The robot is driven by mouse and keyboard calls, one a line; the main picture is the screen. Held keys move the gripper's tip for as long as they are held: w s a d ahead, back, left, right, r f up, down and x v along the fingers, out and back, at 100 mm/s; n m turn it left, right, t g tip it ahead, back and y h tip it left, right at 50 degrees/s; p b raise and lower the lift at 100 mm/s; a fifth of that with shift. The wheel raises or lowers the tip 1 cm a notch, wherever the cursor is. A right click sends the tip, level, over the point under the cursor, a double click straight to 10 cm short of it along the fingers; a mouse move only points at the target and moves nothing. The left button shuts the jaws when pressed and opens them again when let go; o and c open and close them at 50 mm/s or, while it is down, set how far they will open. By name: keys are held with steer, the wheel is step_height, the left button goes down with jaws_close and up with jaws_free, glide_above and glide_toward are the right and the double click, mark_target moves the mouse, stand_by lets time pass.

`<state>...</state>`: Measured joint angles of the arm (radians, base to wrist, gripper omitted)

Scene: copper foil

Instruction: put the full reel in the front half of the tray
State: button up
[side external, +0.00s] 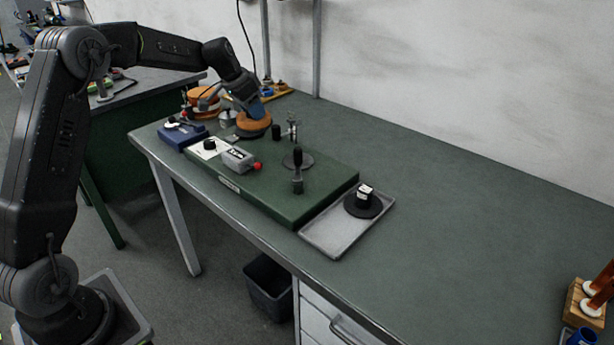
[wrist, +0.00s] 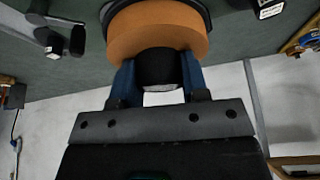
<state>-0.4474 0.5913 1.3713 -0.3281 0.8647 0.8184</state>
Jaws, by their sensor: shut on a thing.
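The full reel (side external: 254,125) is a thick orange-copper roll, held just beyond the green machine base; it also fills the top middle of the wrist view (wrist: 157,28). My gripper (side external: 246,108) is above it. In the wrist view its blue fingers (wrist: 158,76) are shut on the black hub of the reel. Whether the reel touches anything below is unclear. The shallow grey tray (side external: 325,233) lies at the right end of the green base. A black reel with a white-labelled hub (side external: 364,204) is in its far right part; the near left part is bare.
The green base (side external: 262,194) carries a grey box with a red knob (side external: 240,160), a black-topped post (side external: 297,170) and a thin metal post (side external: 293,132). More copper reels (side external: 204,100) are stacked behind. A wooden rack (side external: 586,303) stands far right.

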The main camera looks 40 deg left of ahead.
step_height(320, 180, up, 5)
steer(key=shift+f, duration=0.1)
steer(key=s+d+m+g+h, duration=0.2)
steer(key=s+d+m+g, duration=0.15)
steer(key=d+m, duration=0.6)
steer(key=s+d+m+g+h, duration=0.2)
steer(key=s+d+m, duration=0.2)
steer(key=d+m, duration=0.55)
step_height(320, 180, down, 8)
steer(key=d+n, duration=0.1)
steer(key=d, duration=0.1)
steer(key=w+d+f, duration=0.1)
steer(key=d+f, duration=0.1)
steer(key=d, duration=0.1)
steer(key=d+f, duration=0.2)
steer(key=d, duration=0.1)
steer(key=w+d+f, duration=0.1)
steer(key=d+f, duration=0.2)
steer(key=d, duration=0.1)
steer(key=shift+w+d+f, duration=0.1)
steer(key=shift+w, duration=0.25)
steer(key=shift+d+f, duration=0.25)
steer(key=shift+f, duration=1.9)
